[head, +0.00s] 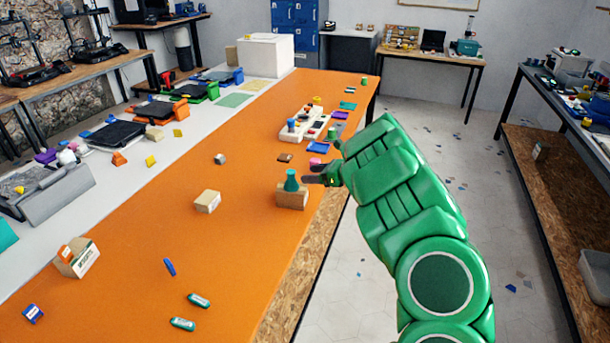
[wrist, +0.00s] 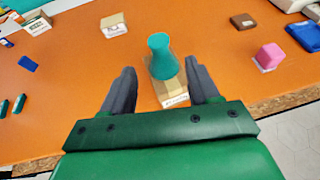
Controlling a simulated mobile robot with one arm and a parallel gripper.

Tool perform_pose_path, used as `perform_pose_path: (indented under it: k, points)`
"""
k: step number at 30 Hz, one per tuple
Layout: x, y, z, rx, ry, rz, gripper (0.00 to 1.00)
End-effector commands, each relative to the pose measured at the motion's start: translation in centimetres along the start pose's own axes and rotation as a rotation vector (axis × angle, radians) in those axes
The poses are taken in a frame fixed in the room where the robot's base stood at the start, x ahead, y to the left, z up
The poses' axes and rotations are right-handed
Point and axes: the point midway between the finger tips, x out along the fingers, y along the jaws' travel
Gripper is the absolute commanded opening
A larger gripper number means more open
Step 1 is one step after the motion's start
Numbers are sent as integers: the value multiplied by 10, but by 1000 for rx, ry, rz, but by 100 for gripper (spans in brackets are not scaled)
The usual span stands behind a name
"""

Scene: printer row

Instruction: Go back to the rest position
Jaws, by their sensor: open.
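My gripper (head: 323,175) is at the right edge of the orange table (head: 190,250), at the end of my green arm. In the wrist view my gripper (wrist: 155,90) is open, with its two dark fingers apart. A teal flask-shaped piece (head: 291,181) stands upright on a cardboard box (head: 292,199) just left of my gripper. In the wrist view the teal piece (wrist: 161,57) shows beyond and between the fingers. I cannot tell whether a finger touches it.
A second cardboard box (head: 208,201) stands to the left. A pink block (head: 315,162) and a brown block (head: 285,158) lie farther back. Green-and-white pieces (head: 199,300) and a blue piece (head: 170,267) lie near the front. The floor (head: 350,270) right of the table is largely clear.

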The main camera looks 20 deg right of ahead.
Motion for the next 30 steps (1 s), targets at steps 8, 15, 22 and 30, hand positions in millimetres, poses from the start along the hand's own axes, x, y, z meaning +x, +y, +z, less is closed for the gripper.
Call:
perform_pose_path:
  k: [8, 15, 22, 30]
  points:
    - [-8, 0, 0, 1, -1, 0, 60]
    - [-8, 0, 0, 1, -1, 1, 60]
    - [-8, -3, 4, 8, 2, -16, 60]
    - [-25, -52, 79, 165, -3, -292, 60]
